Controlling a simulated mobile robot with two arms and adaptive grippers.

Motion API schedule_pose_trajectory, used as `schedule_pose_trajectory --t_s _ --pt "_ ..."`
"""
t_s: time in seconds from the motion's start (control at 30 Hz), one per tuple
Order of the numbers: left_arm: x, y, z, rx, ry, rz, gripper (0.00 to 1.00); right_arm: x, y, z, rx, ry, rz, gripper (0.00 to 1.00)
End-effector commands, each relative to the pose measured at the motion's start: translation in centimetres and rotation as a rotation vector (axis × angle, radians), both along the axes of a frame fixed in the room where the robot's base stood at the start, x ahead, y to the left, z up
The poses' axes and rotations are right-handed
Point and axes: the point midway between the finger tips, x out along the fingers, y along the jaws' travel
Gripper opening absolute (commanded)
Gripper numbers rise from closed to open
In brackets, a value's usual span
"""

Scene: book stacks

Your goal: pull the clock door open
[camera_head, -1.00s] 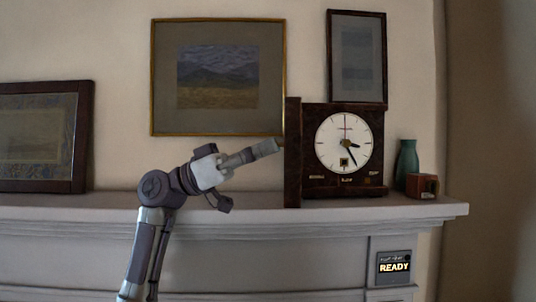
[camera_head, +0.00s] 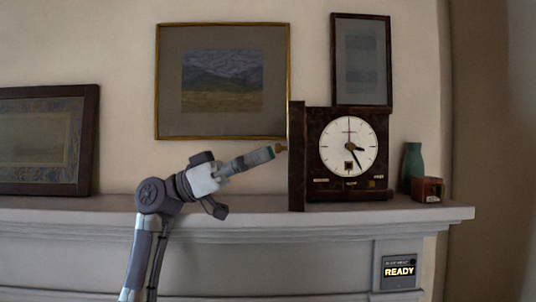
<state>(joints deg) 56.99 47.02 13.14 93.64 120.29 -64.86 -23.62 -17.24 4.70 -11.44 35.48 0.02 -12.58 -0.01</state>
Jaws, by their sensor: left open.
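The clock (camera_head: 316,190) stands on the mantel, with a dark wooden case and a white round dial. Its clock door (camera_head: 297,180) is a dark panel seen nearly edge-on at the case's left side, standing out toward me, clear of the dial. A small brass knob (camera_head: 281,149) sticks out from the door's left face. My left gripper (camera_head: 271,153) comes in from the left and points at the knob. Its tip is just short of the knob, with little or no gap. It is open and holds nothing; its fingers are hard to separate. My right gripper is out of view.
A green vase (camera_head: 411,164) and a small reddish-brown box (camera_head: 428,190) stand right of the clock on the mantel (camera_head: 250,209). Framed pictures hang or lean behind.

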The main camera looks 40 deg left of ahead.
Motion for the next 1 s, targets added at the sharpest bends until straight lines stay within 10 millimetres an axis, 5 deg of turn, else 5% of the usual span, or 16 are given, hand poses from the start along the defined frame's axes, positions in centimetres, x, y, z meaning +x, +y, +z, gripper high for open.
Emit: schedule_pose_trajectory --t_s 0.43,1.0 --pt "-3.7 7.1 -3.4 0.000 0.003 0.001 0.43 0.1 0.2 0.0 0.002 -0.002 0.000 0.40" --pt "-4.3 8.0 -3.9 0.000 0.001 0.000 0.43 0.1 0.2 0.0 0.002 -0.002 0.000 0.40"
